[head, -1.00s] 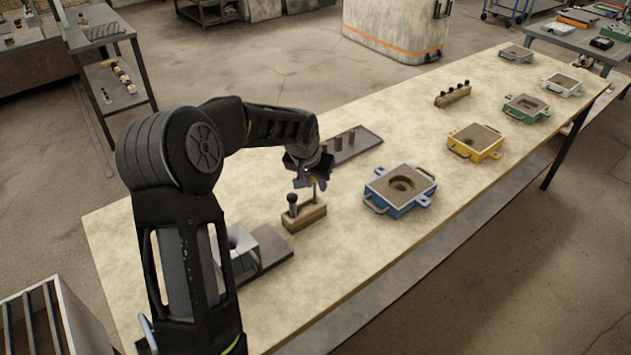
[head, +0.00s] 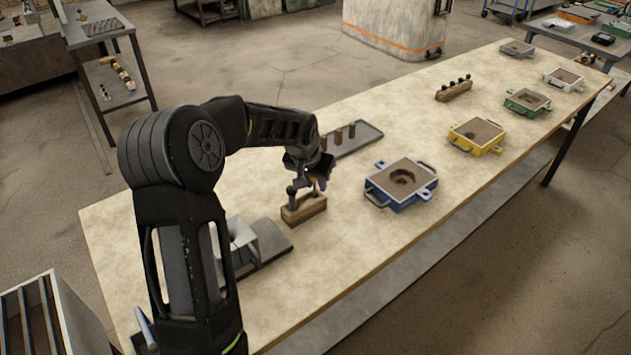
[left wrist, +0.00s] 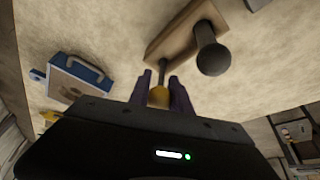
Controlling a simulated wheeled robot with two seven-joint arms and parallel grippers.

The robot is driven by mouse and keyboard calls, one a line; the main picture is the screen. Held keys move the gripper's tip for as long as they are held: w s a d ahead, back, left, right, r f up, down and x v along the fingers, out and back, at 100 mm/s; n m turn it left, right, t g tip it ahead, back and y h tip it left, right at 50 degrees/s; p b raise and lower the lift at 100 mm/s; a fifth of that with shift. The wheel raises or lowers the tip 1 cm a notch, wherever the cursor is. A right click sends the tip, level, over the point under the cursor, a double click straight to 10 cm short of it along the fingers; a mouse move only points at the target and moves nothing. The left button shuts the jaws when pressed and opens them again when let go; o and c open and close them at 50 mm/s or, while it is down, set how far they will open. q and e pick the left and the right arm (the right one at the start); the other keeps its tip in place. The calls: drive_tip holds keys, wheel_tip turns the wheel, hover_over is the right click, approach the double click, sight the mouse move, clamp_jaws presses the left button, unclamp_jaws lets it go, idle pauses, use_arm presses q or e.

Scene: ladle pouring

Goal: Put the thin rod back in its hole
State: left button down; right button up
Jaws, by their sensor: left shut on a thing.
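The wooden block (head: 305,211) stands on the table below my left gripper (head: 318,184). A thick dark rod with a round knob (head: 291,190) stands upright at the block's left end. It also shows large in the left wrist view (left wrist: 212,56). My left gripper (left wrist: 161,92) is shut on the thin rod (left wrist: 163,72), with a yellow part between the purple fingers. The thin rod's far end meets the block at the end away from the knob. How deep it sits in its hole is hidden. My right gripper is not in view.
A blue mould box (head: 400,187) stands right of the block. A grey tray with small dark pieces (head: 365,136) lies behind the gripper. A grey metal piece on a dark plate (head: 262,245) is close at the left.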

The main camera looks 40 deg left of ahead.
use_arm(q)
drive_tip(key=shift+f, duration=0.1)
drive_tip(key=c, duration=1.1)
unclamp_jaws()
drive_tip(key=shift+o, duration=0.2)
drive_tip(key=o, duration=0.5)
drive_tip(key=shift+r+p, duration=1.9)
drive_tip(key=shift+r, duration=1.15)
